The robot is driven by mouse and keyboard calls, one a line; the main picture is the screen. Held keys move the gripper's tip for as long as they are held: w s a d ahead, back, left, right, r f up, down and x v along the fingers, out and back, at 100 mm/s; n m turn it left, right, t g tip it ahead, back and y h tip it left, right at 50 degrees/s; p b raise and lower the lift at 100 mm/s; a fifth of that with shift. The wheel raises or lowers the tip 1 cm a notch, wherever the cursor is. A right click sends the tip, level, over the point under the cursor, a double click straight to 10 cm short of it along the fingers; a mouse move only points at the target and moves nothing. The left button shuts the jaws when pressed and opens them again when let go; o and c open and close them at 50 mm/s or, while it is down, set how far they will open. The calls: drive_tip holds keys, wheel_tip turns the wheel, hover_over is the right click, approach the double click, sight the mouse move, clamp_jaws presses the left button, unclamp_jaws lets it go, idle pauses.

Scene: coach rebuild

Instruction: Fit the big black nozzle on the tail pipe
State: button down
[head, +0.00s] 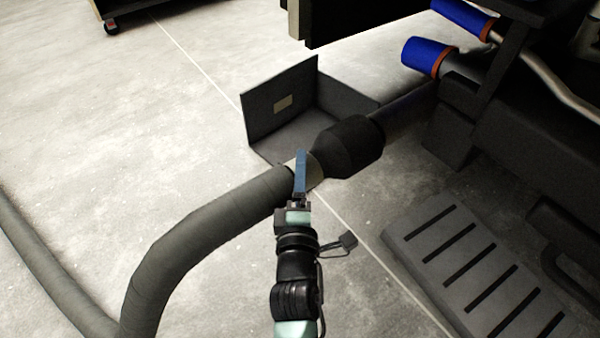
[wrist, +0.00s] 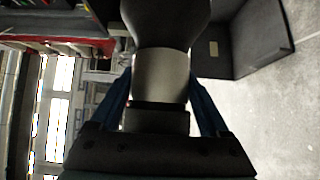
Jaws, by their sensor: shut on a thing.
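The big black nozzle (head: 348,147) is on the end of a grey hose (head: 205,215), with a pale collar (head: 312,172) between them. It points right, toward the vehicle, and shows at the top of the wrist view (wrist: 165,22). My gripper (head: 301,170) is shut on the pale collar behind the nozzle; in the wrist view a blue finger lies on each side of the collar (wrist: 160,75). The dark tail pipe (head: 408,108) comes from the vehicle to the nozzle's mouth. I cannot tell whether the nozzle is around the pipe or just in front of it.
A dark open-sided box (head: 275,108) stands on the floor behind the nozzle. Two blue-capped pipes (head: 427,56) are above right. A slotted grey step (head: 470,262) is at lower right. The hose bends down to the floor at left.

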sight(322, 161)
drive_tip(key=shift+w+r, duration=0.1)
drive_tip(key=shift+r, duration=0.2)
drive_tip(key=shift+w+d+p, duration=0.5)
drive_tip(key=shift+d+p, duration=0.3)
drive_tip(key=shift+p, duration=0.7)
drive_tip(key=shift+w+d+p, duration=0.4)
drive_tip(key=shift+d+p, duration=0.05)
drive_tip(key=shift+p, duration=0.45)
drive_tip(key=shift+w+d+p, duration=0.5)
drive_tip(key=shift+d+p, duration=0.2)
drive_tip(key=shift+p, duration=0.65)
drive_tip(key=shift+w+d, duration=0.1)
drive_tip(key=shift+d, duration=0.05)
